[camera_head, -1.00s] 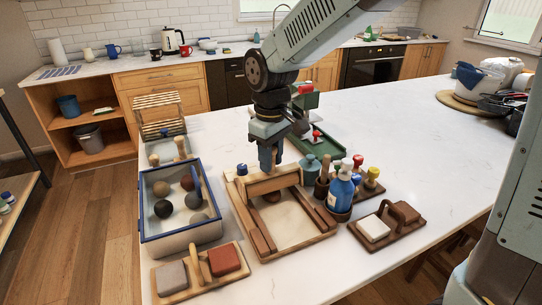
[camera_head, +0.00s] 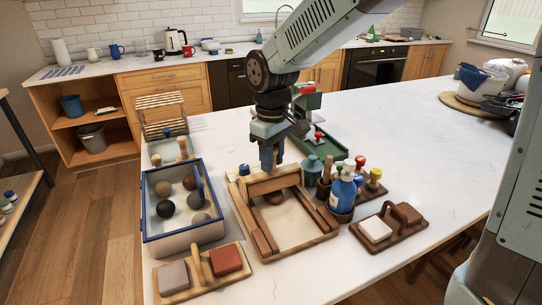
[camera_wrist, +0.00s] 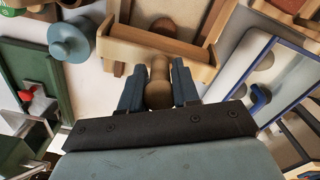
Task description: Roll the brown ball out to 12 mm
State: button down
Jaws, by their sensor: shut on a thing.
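The brown ball (camera_head: 274,198) lies on the pale bed of a wooden frame (camera_head: 296,228), just on the near side of a wooden crossbar (camera_head: 274,184). In the wrist view the ball (camera_wrist: 163,27) shows just beyond the crossbar (camera_wrist: 155,45), partly hidden by it. I cannot tell whether they touch. The crossbar spans the frame's far end. My gripper (camera_head: 271,165) is down behind the crossbar. In the wrist view my gripper (camera_wrist: 158,95) is shut on a rounded wooden handle (camera_wrist: 159,72) at the crossbar.
A blue-rimmed bin (camera_head: 182,240) with several balls stands left. A block stand (camera_head: 205,272) is in front. A blue bottle (camera_head: 342,193), stamps and a lidded teal jar (camera_head: 312,172) crowd the right side. A green tray (camera_head: 322,147) lies behind.

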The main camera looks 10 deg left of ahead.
jog(key=shift+s+d, duration=0.15)
jog(key=shift+s, duration=0.2)
jog(key=shift+s+d+f, duration=0.2)
jog(key=shift+s+d, duration=0.2)
jog(key=shift+s, duration=0.2)
jog(key=shift+s+d+f, duration=0.1)
jog(key=shift+s+d, duration=0.05)
jog(key=shift+s, duration=0.05)
dwell(0.9)
dwell(2.4)
